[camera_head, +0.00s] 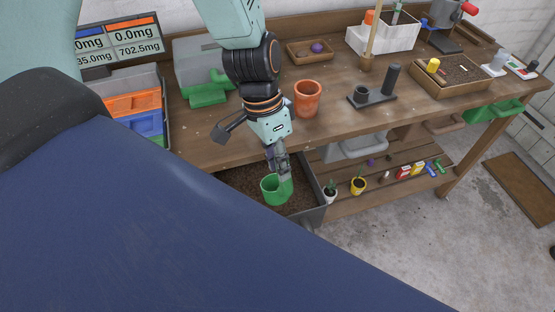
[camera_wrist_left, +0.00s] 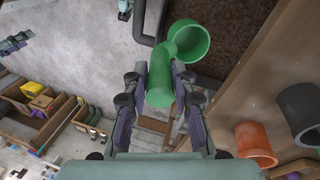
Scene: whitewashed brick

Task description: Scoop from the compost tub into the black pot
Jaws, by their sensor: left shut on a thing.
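My left gripper (camera_head: 279,165) is shut on the handle of a green scoop (camera_head: 270,189), which also shows between the fingers in the left wrist view (camera_wrist_left: 189,42). The scoop is over the compost tub (camera_head: 318,200), a dark tub holding brown compost (camera_head: 235,180) below the bench top. I see only green inside the scoop's cup, with no compost visible in it. The black pot (camera_wrist_left: 303,108) shows in the left wrist view on the bench, cut by the right edge. I cannot make it out in the head view.
A terracotta pot (camera_head: 307,98) stands on the bench near my left wrist. A black holder (camera_head: 372,96) and a wooden tray (camera_head: 450,75) stand further right. Small potted plants (camera_head: 358,185) stand on the lower shelf. Coloured bins (camera_head: 135,103) are at the left.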

